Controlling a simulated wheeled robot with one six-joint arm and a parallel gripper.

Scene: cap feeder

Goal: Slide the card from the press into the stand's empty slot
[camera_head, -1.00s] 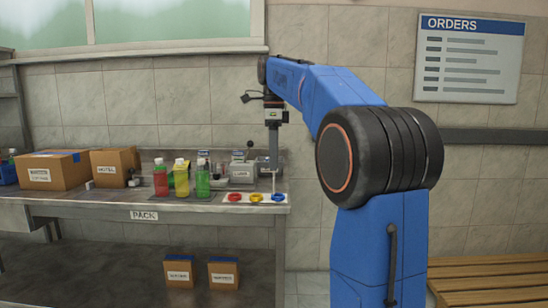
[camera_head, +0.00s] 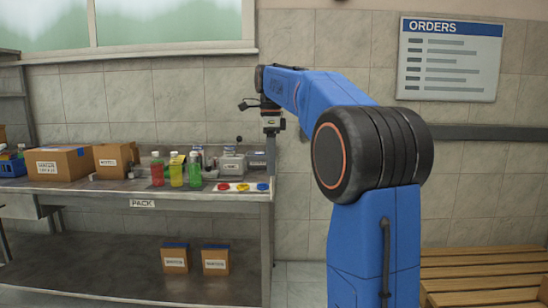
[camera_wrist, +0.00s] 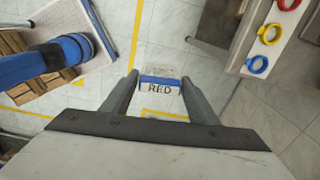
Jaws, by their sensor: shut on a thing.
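My gripper (camera_wrist: 159,78) is shut on a small card (camera_wrist: 160,88) in the wrist view. The card is white with a blue band and reads "RED"; its upper part looks pale or see-through. It is held between both fingertips, over the tiled floor and apart from the table. In the head view my gripper (camera_head: 271,150) hangs at the right end of the table, and the card is too small to make out. A grey machine (camera_head: 233,164) with a label, possibly the press, stands at the table's right. I cannot pick out the stand or its empty slot.
Red (camera_head: 223,187), yellow (camera_head: 243,188) and blue (camera_head: 262,187) rings sit at the right end of the table (camera_head: 105,198). Bottles (camera_head: 177,172) and cardboard boxes (camera_head: 60,163) stand further left. A wooden bench (camera_head: 480,270) is at the right. Floor lies open below my gripper.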

